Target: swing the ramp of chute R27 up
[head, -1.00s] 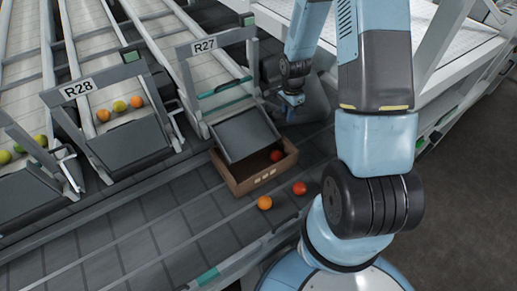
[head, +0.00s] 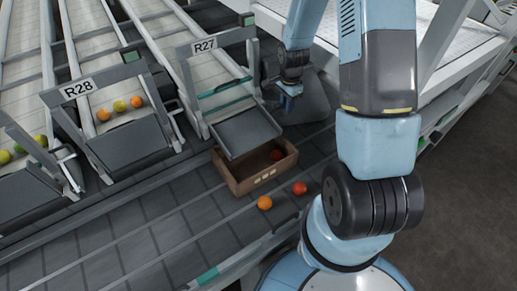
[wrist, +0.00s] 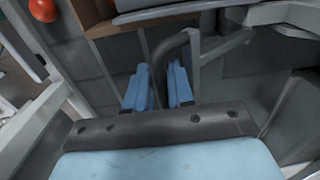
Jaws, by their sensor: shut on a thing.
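The ramp of chute R27 (head: 248,133) is a dark grey plate, tilted down from the chute mouth over the brown crate's back part. The R27 sign (head: 204,45) stands on the chute frame above it. My gripper (head: 288,103) is at the ramp's right side. In the wrist view, its blue fingers (wrist: 158,85) are shut on a grey bent handle bar (wrist: 172,43) beside the ramp. The bar's end between the fingers is partly hidden. The ramp's edge (wrist: 170,12) shows at the top of that view.
A brown crate (head: 236,186) sits under the ramp with a red tomato (head: 277,154) inside. An orange tomato (head: 265,202) and a red tomato (head: 300,188) lie on the grey surface in front. Chute R28 (head: 77,90) stands at the left with fruit behind its ramp.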

